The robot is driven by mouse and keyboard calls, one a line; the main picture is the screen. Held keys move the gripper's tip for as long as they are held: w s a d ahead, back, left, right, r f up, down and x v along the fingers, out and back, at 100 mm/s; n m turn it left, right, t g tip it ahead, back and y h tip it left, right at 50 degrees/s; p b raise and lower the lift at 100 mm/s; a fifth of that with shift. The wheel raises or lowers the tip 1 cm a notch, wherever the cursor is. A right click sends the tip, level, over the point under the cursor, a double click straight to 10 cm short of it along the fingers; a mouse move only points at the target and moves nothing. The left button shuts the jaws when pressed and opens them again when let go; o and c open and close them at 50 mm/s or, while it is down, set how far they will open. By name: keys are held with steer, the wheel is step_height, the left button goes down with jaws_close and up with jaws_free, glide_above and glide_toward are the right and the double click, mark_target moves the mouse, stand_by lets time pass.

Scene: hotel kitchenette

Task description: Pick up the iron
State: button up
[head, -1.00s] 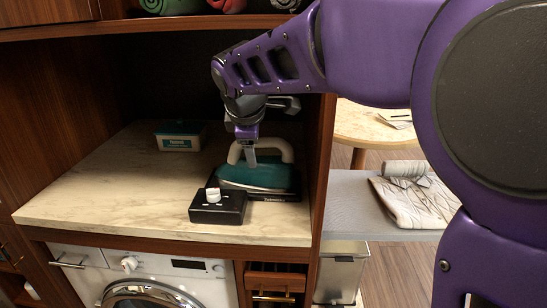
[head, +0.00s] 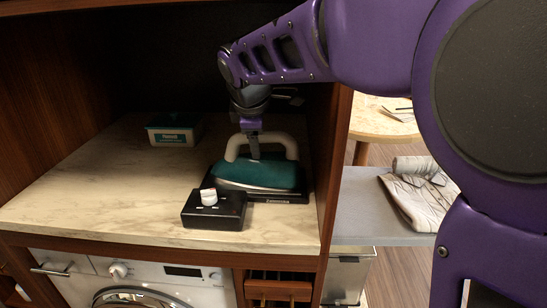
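The teal iron (head: 257,174) with a pale looped handle (head: 262,140) rests on a dark base (head: 282,196) on the marble-look counter. My gripper (head: 254,152) points down at the iron, with a fingertip showing inside the handle's loop. The wrist hides much of the gripper, so I cannot tell whether the fingers are open or closed on the handle. No gap between the iron and its base is clear.
A black box with a white knob (head: 214,210) stands just in front of the iron. A teal and cream box (head: 174,131) sits further back left. A wooden side panel (head: 330,150) is close on the right. The counter's left side (head: 85,185) is clear.

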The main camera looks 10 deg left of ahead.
steer(key=shift+s, duration=0.1)
jaws_close()
stand_by(1.2)
steer(key=shift+r, duration=0.15)
